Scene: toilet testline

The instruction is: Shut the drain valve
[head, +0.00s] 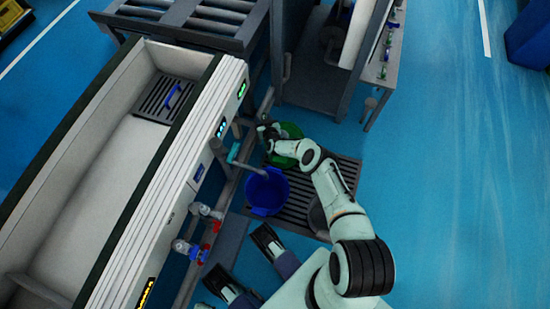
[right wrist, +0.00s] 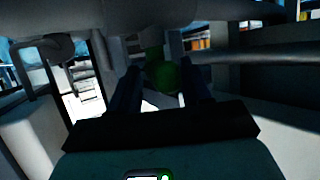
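My right gripper (head: 266,131) is beside the tank's outer wall, above and left of a green bucket-like thing (head: 290,148). In the right wrist view its two dark fingers (right wrist: 160,70) stand apart. A round green part (right wrist: 163,77) shows between them, below a grey pipe (right wrist: 150,14). I cannot tell whether it is a valve handle or whether the fingers touch it. A teal lever-like part (head: 233,153) sits on a pipe from the tank wall, left of the gripper. Which part is the drain valve is unclear.
A blue bucket (head: 266,190) stands under the pipe end, on a dark floor grate (head: 298,202). A grey rack frame stands behind the gripper. The blue floor (head: 450,200) on the right is clear.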

